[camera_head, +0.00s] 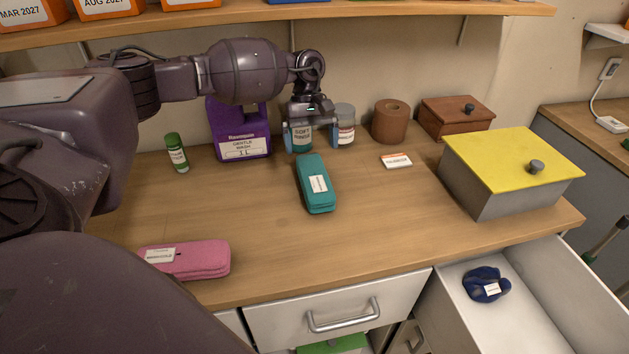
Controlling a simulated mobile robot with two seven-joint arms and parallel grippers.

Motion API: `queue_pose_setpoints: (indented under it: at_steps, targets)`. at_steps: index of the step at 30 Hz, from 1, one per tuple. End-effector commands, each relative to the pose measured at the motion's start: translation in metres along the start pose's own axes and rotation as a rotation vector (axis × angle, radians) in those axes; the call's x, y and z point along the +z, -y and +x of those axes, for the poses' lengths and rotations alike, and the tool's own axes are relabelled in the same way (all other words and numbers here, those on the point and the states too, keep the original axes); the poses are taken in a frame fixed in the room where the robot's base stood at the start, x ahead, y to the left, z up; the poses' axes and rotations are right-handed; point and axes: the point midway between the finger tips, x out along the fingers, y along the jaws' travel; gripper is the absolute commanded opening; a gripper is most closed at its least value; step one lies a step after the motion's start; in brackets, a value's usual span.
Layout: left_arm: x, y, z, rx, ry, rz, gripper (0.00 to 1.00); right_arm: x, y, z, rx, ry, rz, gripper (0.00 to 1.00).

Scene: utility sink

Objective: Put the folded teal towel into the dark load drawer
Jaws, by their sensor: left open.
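The folded teal towel (317,198) is a long rounded bundle with a white label. It lies on the wooden counter, just in front of my left gripper (310,137). The left gripper points down, open, its blue-tipped fingers apart. A teal-labelled jar reading "SOFT RINSE" (302,139) shows between the fingers; I cannot tell whether they touch it. An open white drawer (515,320) at the lower right holds a dark navy folded item (486,284) with a label. My right gripper is not in view.
A pink folded bundle (205,259) lies at the left front. A purple bottle (238,130), green tube (176,153), grey-lidded jar (345,125), brown roll (391,121) and wooden box (455,116) stand behind. A yellow-lidded box (510,160) sits above the open drawer.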

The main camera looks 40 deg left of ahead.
Motion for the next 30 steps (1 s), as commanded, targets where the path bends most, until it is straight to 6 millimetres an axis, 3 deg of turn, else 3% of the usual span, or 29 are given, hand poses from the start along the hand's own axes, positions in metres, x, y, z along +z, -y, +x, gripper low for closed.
queue_pose_setpoints:
  at_steps: [6,16,25,30]
  targets:
    - [0.000,0.000,0.032,0.000,0.000,-0.001,1.00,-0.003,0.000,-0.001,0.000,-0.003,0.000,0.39]
    - [0.002,0.000,0.050,0.001,0.000,0.000,1.00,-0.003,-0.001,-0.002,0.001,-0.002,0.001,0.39]
    - [0.005,-0.001,0.088,0.001,0.000,-0.001,1.00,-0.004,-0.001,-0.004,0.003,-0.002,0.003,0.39]
    - [0.004,-0.001,0.096,0.003,-0.001,-0.001,1.00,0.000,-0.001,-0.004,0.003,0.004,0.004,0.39]
